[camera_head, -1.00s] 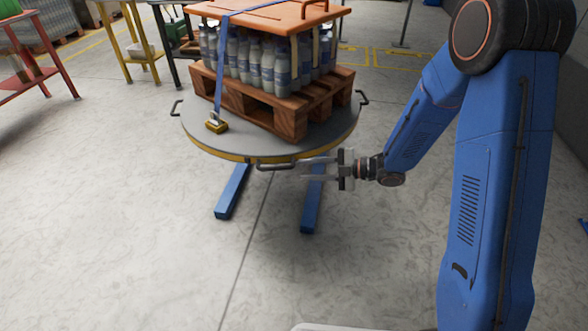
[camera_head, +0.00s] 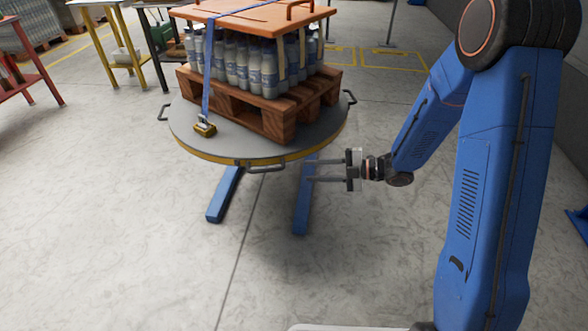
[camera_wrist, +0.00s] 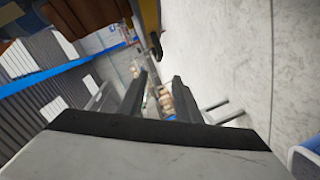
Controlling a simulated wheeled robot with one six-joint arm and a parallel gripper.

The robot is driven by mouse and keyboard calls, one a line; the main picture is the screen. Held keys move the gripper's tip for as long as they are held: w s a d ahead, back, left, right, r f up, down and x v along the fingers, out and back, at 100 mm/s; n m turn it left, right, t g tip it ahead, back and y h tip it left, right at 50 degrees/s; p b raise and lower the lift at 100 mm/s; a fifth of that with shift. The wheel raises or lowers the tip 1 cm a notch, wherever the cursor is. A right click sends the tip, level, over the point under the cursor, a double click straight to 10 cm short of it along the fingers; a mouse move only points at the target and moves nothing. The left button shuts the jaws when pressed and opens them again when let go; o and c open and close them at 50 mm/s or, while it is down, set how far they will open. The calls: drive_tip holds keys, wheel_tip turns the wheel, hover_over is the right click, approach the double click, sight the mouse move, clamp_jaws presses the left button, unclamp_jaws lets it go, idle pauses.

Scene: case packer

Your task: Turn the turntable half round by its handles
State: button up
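The turntable (camera_head: 185,115) is a round grey disc with a yellow rim on blue legs, left of centre in the head view. Dark handles show on its rim: a left handle (camera_head: 162,114), a front handle (camera_head: 267,169) and a right handle (camera_head: 351,97). It bears a wooden pallet (camera_head: 283,122) of strapped bottles (camera_head: 250,68). My gripper (camera_head: 309,171) is open and empty, its fingers pointing left, just right of the front handle and apart from it. The wrist view shows the two fingers apart (camera_wrist: 158,78), with a yellow rim part (camera_wrist: 150,22) above them.
An orange top board (camera_head: 250,18) covers the bottles, and a blue strap (camera_head: 208,75) runs down to a yellow buckle (camera_head: 205,130). A yellow stand (camera_head: 123,62) and a red stand (camera_head: 35,62) are at the back left. The floor in front is clear.

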sight(265, 170)
wheel_tip(265, 170, down, 4)
drive_tip(key=f+n+t+y, duration=0.1)
drive_tip(key=n+y, duration=0.2)
drive_tip(key=n, duration=0.4)
drive_tip(key=a, duration=0.5)
drive_tip(key=w+a+r, duration=0.1)
drive_tip(key=a, duration=0.5)
drive_tip(key=w+a, duration=0.1)
drive_tip(key=a, duration=0.5)
drive_tip(key=shift+r, duration=0.4)
clamp_jaws()
